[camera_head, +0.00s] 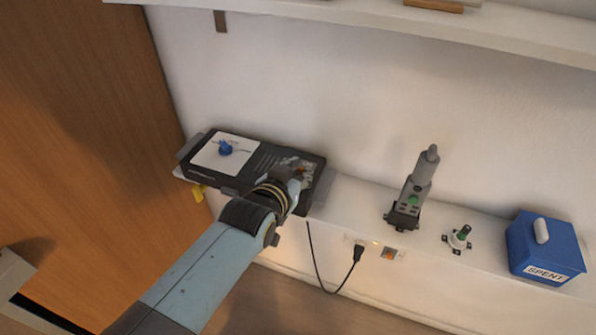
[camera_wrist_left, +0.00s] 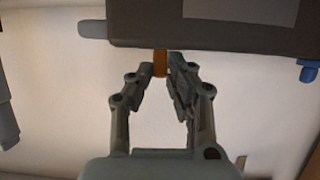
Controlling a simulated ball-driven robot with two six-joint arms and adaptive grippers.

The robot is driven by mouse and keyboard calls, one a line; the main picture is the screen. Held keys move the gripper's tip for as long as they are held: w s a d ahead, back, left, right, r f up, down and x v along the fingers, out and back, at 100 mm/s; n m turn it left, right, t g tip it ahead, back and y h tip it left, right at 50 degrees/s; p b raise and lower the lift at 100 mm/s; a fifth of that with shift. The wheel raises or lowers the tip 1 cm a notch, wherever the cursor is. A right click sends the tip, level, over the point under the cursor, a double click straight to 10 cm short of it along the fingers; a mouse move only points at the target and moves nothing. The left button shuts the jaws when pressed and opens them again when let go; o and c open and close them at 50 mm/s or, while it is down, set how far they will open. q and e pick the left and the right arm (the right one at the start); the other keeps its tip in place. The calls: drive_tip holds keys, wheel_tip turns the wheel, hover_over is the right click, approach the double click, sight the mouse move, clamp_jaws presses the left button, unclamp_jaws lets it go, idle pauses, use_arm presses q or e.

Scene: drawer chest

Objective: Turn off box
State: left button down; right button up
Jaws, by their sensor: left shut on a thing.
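The box (camera_head: 262,155) is a dark flat case with a white panel and a blue knob (camera_head: 225,148) on its left part. It sits on the white ledge, and its dark edge shows at the top of the left wrist view (camera_wrist_left: 215,32). My left gripper (camera_head: 299,178) is at the box's right part, and hides some of it. In the left wrist view its fingers (camera_wrist_left: 161,68) are closed on a small orange-brown piece (camera_wrist_left: 160,62) at the box's edge. My right gripper is not in view.
A black plug and cord (camera_head: 355,255) hang below. A shelf (camera_head: 350,28) runs above.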

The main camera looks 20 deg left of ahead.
use_arm(q)
drive_tip(key=c, duration=1.3)
unclamp_jaws()
